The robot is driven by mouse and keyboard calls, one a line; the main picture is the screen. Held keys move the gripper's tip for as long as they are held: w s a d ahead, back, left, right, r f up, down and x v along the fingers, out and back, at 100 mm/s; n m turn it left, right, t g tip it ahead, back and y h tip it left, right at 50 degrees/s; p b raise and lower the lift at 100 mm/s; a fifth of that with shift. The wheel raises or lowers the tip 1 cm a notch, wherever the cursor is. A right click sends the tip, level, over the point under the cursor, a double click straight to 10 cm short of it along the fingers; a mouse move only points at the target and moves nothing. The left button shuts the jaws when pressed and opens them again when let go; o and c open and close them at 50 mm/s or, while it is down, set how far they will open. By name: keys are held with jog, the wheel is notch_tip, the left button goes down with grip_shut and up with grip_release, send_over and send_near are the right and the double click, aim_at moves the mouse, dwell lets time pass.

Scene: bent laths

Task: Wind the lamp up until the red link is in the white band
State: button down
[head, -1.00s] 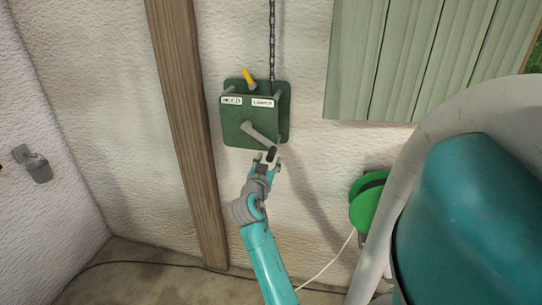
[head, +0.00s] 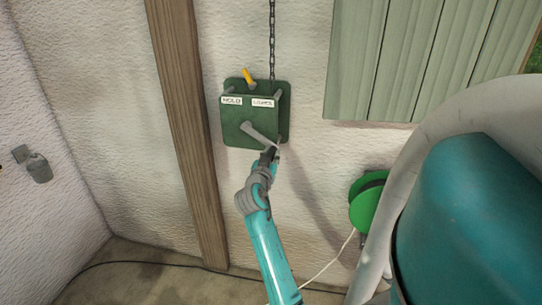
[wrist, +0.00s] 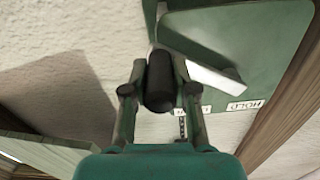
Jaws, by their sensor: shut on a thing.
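The green winch box (head: 232,128) is fixed to the white wall. Its grey crank arm (head: 258,133) slants down and right from the hub. My gripper (head: 268,156) is at the crank's lower end. In the wrist view its two fingers stand on either side of the black crank grip (wrist: 160,82), shut on it. A yellow lever (head: 248,77) on top of the box leans slightly left, above the HOLD label (head: 231,100) and the other label (head: 262,103). A dark chain (head: 272,40) rises from the box out of view. I see no lamp, red link or white band.
A wooden post (head: 185,130) stands left of the box. Green boards (head: 400,60) hang at upper right. A green reel (head: 368,203) with a white cable is on the wall at lower right. A grey fitting (head: 38,168) is on the left wall.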

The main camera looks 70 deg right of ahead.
jog(key=shift+w+f, duration=0.1)
jog(key=shift+f, duration=0.05)
jog(key=w+f+m, duration=0.5)
jog(key=w+m, duration=0.6)
jog(key=m, duration=0.1)
jog(key=shift+a+f+m, duration=0.15)
jog(key=shift+a+m, duration=0.15)
jog(key=shift+a, duration=0.15)
jog(key=shift+w, duration=0.15)
dwell(0.4)
jog(key=c, duration=0.9)
grip_release()
jog(key=s+a, duration=0.1)
jog(key=a, duration=1.1)
